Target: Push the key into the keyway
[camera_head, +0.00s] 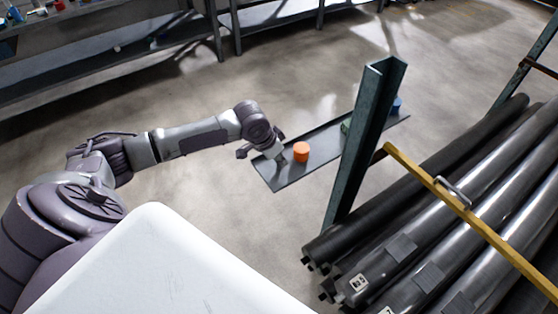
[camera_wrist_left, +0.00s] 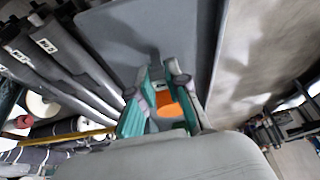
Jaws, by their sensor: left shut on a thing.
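My left gripper (camera_head: 281,158) is low over the near left end of a long grey shelf (camera_head: 289,180). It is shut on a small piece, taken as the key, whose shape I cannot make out. An orange cylinder (camera_head: 302,152) stands upright on the shelf just right of the gripper. In the left wrist view orange (camera_wrist_left: 170,108) shows between the green-edged fingers (camera_wrist_left: 162,88). I cannot make out a keyway. My right gripper is not in view.
A green upright post (camera_head: 362,140) rises in front of the shelf and partly hides a green thing (camera_head: 346,126) there. A blue thing (camera_head: 396,104) is at the far end. Dark rolls (camera_head: 420,210) and a yellow bar (camera_head: 470,216) lie at the right.

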